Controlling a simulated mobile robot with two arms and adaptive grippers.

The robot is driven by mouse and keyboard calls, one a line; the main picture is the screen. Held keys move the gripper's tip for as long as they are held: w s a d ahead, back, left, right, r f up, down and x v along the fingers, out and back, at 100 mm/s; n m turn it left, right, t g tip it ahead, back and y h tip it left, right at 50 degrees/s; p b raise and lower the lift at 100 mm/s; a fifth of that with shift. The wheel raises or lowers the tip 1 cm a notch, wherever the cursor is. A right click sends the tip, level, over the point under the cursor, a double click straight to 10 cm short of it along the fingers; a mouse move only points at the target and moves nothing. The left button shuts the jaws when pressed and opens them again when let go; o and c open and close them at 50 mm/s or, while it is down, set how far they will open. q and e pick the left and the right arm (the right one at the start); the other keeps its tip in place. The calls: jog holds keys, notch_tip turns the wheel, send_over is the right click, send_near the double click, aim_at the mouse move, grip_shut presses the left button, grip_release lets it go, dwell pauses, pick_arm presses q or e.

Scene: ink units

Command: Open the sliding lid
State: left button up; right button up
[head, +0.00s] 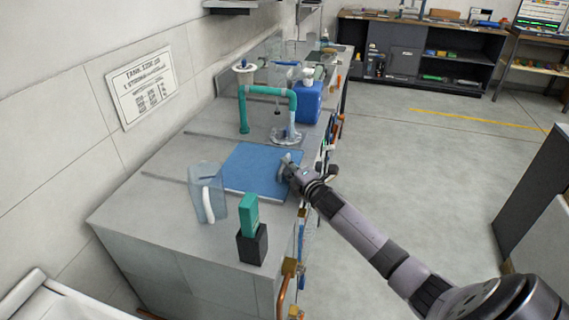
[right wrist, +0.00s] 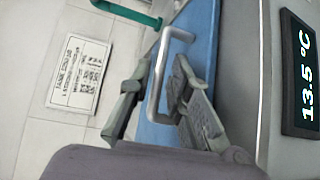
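The sliding lid (head: 254,170) is a flat blue panel set in the grey counter top. In the right wrist view the blue lid (right wrist: 202,30) runs down behind a bent metal handle (right wrist: 158,75). My right gripper (head: 286,166) is at the lid's right edge. In the right wrist view my right gripper (right wrist: 164,78) has its two fingers apart, with the handle's bar between them. Gaps show beside the bar, so the fingers do not look closed on it. My left gripper is not in view.
A clear pitcher (head: 207,192) and a green item in a black block (head: 252,246) stand at the near end of the counter (head: 160,205). A teal pipe (head: 243,108) and blue container (head: 309,103) stand beyond the lid. A display (right wrist: 300,75) reads 13.5 °C.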

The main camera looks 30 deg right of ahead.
jog(key=shift+w+f, duration=0.1)
jog(key=shift+w, duration=0.55)
jog(key=shift+w+d+f, duration=0.1)
jog(key=shift+w, duration=0.5)
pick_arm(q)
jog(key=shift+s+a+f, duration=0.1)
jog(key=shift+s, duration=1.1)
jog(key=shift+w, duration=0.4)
pick_arm(e)
grip_shut()
